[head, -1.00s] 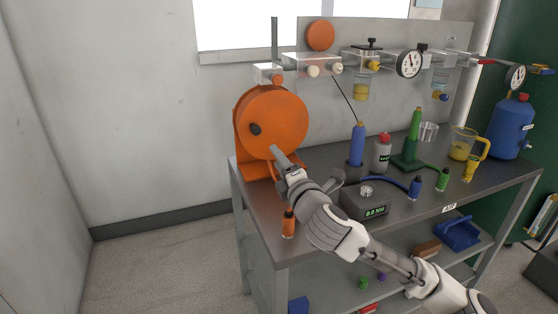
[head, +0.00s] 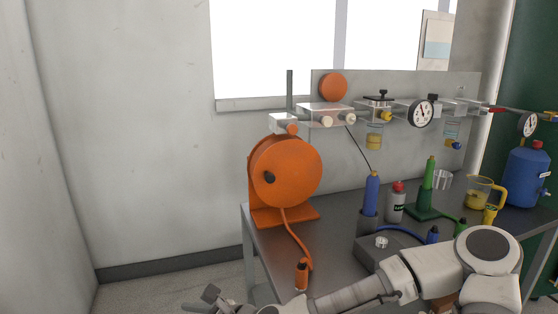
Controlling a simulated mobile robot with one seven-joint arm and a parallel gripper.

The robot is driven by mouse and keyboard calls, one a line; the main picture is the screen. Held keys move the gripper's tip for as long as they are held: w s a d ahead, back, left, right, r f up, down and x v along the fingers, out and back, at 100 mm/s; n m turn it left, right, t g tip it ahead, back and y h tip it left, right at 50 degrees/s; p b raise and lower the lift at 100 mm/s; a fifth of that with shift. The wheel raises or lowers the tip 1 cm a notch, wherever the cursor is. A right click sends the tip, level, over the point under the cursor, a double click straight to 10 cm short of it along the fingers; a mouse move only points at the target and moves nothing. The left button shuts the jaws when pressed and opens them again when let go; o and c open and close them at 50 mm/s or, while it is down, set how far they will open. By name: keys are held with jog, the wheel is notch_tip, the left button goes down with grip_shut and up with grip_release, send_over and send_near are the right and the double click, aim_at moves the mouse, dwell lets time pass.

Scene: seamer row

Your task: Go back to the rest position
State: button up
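My gripper (head: 207,301) is at the bottom edge of the head view, left of the workbench and in front of it. It is partly cut off by the frame, and its fingers are too small and cropped to show whether they are open. I see nothing held in the visible part. My arm stretches from the lower right across the bench's front, hiding part of the bench top. The orange reel (head: 285,173) stands on the bench's left end, with its hose running down to an orange-handled tool (head: 302,275), apart from my gripper.
The workbench (head: 335,240) also holds a blue tool (head: 371,192), a grey bottle (head: 396,207), a green tool (head: 428,175), a yellow-handled jug (head: 481,191) and a blue canister (head: 527,177). A rail with gauges (head: 422,113) runs behind. The floor and wall left of the bench are clear.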

jog(key=s+d+f+n+g+h, duration=0.3)
jog(key=s+d+f+n+h, duration=0.2)
jog(key=d+f+n, duration=0.3)
jog(key=d+r+n+h, duration=0.3)
jog(key=d+n+h, duration=0.3)
jog(key=d, duration=0.6)
jog(key=s+d+r+n+t, duration=0.1)
jog(key=s+d+r+n, duration=0.25)
jog(key=r, duration=0.35)
jog(key=s+d+r+n+t+h, duration=0.1)
jog(key=s+d+r+n, duration=0.15)
jog(key=d+r, duration=0.3)
jog(key=s+d+r+n+t, duration=0.15)
jog(key=s+d+r, duration=0.25)
jog(key=r, duration=0.4)
notch_tip(320, 180, up, 17)
jog(key=p, duration=1.7)
jog(key=shift+d+f+n+g, duration=0.15)
jog(key=shift+d+n+g, duration=0.2)
